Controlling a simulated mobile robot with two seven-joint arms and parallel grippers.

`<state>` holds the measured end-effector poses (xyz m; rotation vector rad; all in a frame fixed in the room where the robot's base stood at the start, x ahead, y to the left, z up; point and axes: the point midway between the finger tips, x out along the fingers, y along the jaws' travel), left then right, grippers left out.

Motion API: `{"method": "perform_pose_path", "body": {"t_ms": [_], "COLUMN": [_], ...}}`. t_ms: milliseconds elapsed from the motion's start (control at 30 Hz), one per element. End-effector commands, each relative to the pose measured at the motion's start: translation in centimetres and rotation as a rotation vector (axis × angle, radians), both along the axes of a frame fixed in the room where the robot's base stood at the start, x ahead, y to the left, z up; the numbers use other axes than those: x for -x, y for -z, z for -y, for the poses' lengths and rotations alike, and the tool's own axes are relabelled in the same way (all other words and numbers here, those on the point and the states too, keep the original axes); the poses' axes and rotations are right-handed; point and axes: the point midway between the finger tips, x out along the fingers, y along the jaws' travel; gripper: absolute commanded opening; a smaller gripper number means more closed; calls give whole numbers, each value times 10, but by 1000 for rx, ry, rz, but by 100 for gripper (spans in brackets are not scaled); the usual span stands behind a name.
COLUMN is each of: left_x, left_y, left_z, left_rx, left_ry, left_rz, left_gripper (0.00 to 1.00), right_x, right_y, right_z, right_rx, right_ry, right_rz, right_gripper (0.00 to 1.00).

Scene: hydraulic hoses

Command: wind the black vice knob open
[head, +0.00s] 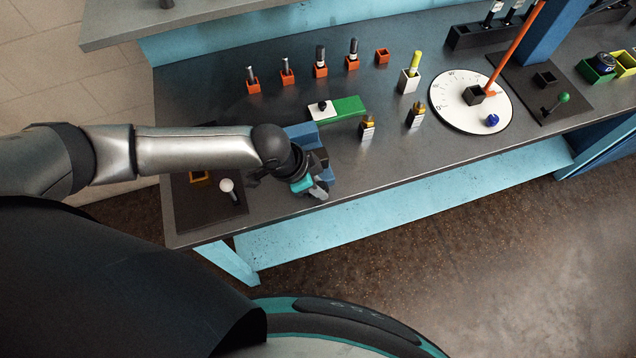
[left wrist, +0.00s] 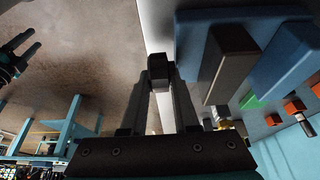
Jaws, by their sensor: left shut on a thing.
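The blue vice (head: 311,140) stands near the front edge of the bench, partly behind my left arm in the head view. In the left wrist view, the vice's blue body (left wrist: 262,88) and a dark jaw bar (left wrist: 230,60) lie to the right. My left gripper (head: 318,189) is at the vice's front side. In the left wrist view, its fingers are shut on the black vice knob (left wrist: 158,68), which sits between the fingertips. The head view hides the knob. My right gripper (left wrist: 22,48) shows at the left wrist view's left edge, fingers apart and empty, away from the vice.
A green block with a white end (head: 345,107) lies just behind the vice. A white-knobbed lever (head: 227,186) stands left of it. Orange holders (head: 320,70) line the back. A white dial (head: 450,105) is to the right. The bench front right of the vice is clear.

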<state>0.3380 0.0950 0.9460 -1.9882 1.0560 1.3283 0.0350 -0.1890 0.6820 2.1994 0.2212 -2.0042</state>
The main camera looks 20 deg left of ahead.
Motion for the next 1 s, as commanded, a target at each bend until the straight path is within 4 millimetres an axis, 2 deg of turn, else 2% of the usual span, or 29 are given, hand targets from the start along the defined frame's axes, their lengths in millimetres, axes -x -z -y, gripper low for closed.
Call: {"method": "perform_pose_path", "body": {"t_ms": [333,567,767,1000], "left_x": [1,3,4,4], "left_y": [0,2,4,6], "left_z": [-1,-3,-5,-7], "left_rx": [10,86,204,324], "left_ry": [-1,-3,-2,-1], "left_rz": [5,54,137,219], "left_gripper": [0,0,0,0], "right_x": [0,0,0,0], "right_y": [0,3,15,38], "right_z": [0,0,0,0], "right_rx": [0,-1,-1,-1], "right_ry": [-1,0,0,1], "right_rz": [0,0,0,0], "right_gripper": [50,50,50,50]}}
